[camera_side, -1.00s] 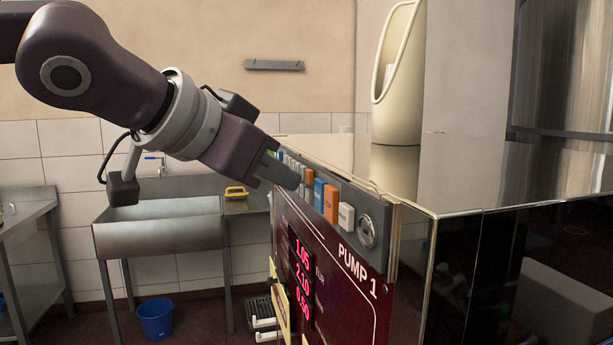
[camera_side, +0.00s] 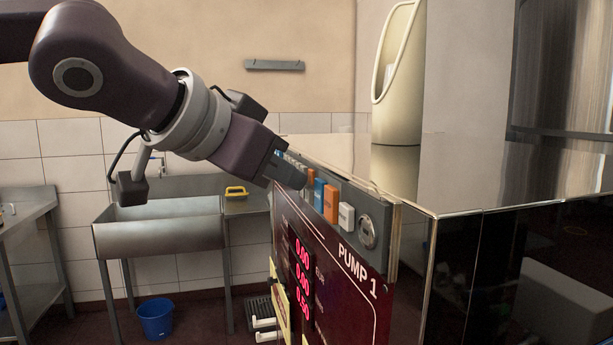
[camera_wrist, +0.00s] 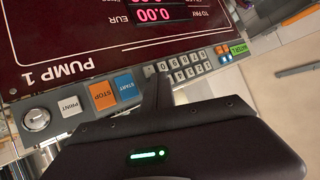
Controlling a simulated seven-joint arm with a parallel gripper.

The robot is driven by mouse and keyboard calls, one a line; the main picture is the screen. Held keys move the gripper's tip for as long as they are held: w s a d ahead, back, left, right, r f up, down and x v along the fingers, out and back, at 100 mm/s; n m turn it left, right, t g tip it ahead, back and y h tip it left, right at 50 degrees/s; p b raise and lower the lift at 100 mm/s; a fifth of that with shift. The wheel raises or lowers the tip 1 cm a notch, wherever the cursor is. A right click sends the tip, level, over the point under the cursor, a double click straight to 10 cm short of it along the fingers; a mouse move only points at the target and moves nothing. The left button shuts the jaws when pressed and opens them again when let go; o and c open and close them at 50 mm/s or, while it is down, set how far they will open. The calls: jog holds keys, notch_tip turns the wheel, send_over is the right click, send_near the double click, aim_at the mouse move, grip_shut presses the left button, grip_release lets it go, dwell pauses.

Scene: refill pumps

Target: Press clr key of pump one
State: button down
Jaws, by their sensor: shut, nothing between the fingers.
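Pump one (camera_side: 352,262), lettered PUMP 1, has a key panel along its top edge. My gripper (camera_side: 302,183) is shut and empty, its fingertips at the panel between the blue START key (camera_side: 319,192) and the number keys. In the wrist view the shut fingers (camera_wrist: 157,82) cover the panel between START (camera_wrist: 125,86) and the number keys (camera_wrist: 180,72). Whether the tips touch a key is hidden. The red display (camera_side: 302,278) reads 0.00, 0.00 and 0.50.
An orange STOP key (camera_side: 331,203), a white PRINT key (camera_side: 346,216) and a round key lock (camera_side: 367,231) sit nearer the camera. A green key (camera_wrist: 238,48) is at the panel's far end. A sink (camera_side: 160,235) and blue bucket (camera_side: 155,318) stand behind.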

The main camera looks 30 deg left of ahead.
jog(key=shift+s+a, duration=0.55)
jog(key=shift+a, duration=0.05)
jog(key=shift+s, duration=0.1)
jog(key=shift+s+a, duration=1.7)
jog(key=shift+a, duration=0.05)
jog(key=s+a+f+n+g, duration=0.2)
jog(key=s+a+f, duration=0.4)
jog(key=s+f, duration=0.4)
jog(key=s+a+f+n+g+y, duration=0.1)
jog(key=s+a+f+g, duration=0.3)
jog(key=s+f, duration=0.6)
jog(key=shift+a+f+n+g+y, duration=0.35)
jog(key=shift+a+n, duration=0.25)
jog(key=shift+a, duration=0.55)
jog(key=shift+w+r, duration=0.1)
jog(key=shift+r, duration=0.05)
